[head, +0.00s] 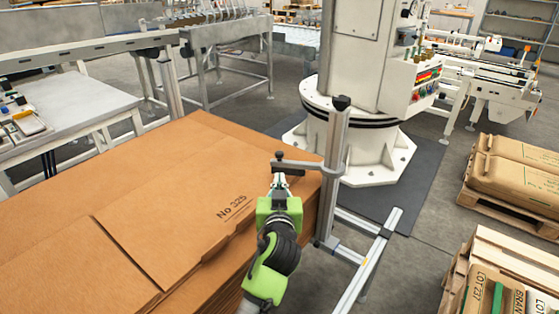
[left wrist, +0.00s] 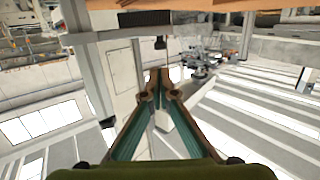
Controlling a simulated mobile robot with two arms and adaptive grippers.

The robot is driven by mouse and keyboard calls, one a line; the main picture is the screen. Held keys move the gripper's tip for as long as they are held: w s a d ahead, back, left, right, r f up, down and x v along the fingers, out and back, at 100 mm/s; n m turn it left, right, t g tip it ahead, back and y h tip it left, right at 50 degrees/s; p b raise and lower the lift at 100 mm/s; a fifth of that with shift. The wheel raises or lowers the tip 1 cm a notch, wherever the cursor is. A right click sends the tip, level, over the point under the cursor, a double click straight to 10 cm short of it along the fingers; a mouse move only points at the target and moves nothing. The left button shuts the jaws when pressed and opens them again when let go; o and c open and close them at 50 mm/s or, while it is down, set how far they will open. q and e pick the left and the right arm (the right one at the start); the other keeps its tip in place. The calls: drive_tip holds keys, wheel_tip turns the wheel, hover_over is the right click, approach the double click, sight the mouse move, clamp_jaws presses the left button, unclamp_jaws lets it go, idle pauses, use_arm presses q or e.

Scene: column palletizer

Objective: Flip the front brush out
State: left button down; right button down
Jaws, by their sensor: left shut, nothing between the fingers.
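A short grey bar (head: 305,165) with a dark knob reaches left from an upright metal post (head: 333,185) over the right edge of the cardboard stack. My left gripper (head: 280,181) is shut and empty just in front of the bar's knobbed end. I cannot tell whether it touches the bar. In the left wrist view the fingertips (left wrist: 159,75) meet with nothing between them, and a small dark piece (left wrist: 160,42) shows just beyond them. My right gripper is out of view.
The cardboard stack (head: 150,195), with sheets marked No 325, fills the left. A low rail (head: 368,262) runs right of the post. A white machine column (head: 352,130) stands behind. Sacks on pallets (head: 515,175) are at the right, with open floor between.

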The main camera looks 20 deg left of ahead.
sight(280, 156)
use_arm(q)
drive_tip(key=p+x, duration=0.1)
drive_tip(key=x, duration=1.1)
drive_tip(key=shift+w, duration=0.25)
